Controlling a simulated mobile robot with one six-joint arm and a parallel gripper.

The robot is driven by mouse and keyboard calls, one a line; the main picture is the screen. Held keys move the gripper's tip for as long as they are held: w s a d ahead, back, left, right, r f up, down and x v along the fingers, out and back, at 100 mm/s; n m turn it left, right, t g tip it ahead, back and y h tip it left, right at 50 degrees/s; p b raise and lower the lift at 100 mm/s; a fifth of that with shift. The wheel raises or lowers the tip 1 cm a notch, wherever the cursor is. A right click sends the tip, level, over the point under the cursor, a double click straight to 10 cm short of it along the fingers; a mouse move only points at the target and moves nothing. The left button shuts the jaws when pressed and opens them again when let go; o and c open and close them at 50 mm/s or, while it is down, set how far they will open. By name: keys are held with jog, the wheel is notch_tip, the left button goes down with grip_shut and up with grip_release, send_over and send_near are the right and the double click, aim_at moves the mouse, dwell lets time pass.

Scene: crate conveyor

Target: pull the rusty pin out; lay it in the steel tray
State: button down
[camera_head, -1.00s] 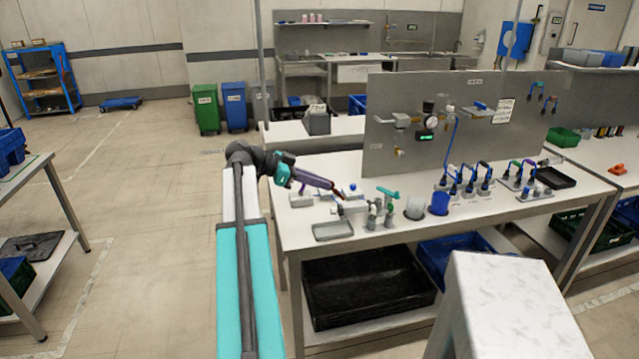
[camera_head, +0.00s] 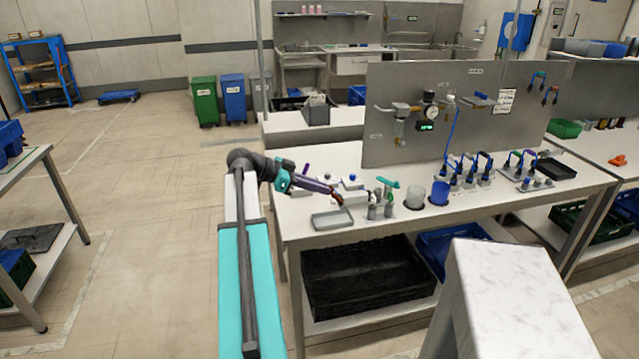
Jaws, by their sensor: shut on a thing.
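My gripper (camera_head: 337,197) is at the end of my arm, low over the bench, at the small light-grey block (camera_head: 357,198). Its jaws are shut on a small rusty-brown piece, the rusty pin (camera_head: 341,201). The pin is tiny here, and I cannot tell whether it is still partly in the block. The steel tray (camera_head: 333,220), shallow, grey and empty, lies on the bench just in front of and below my gripper.
A green-handled valve fitting (camera_head: 388,190) stands close right of the block. A clear cup (camera_head: 415,197) and a blue cup (camera_head: 440,193) stand farther right. A purple upright handle (camera_head: 306,169) is behind my arm. An upright panel (camera_head: 460,115) backs the bench.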

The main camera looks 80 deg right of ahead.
jog(key=shift+f+b, duration=1.65)
jog(key=shift+f, duration=0.5)
jog(key=c, duration=1.8)
grip_release()
jog(key=shift+w, duration=0.1)
jog(key=b+v, duration=0.2)
jog(key=v, duration=1.1)
jog(key=shift+w+a+r, duration=0.15)
jog(key=shift+w+a, duration=0.05)
jog(key=shift+a, duration=0.05)
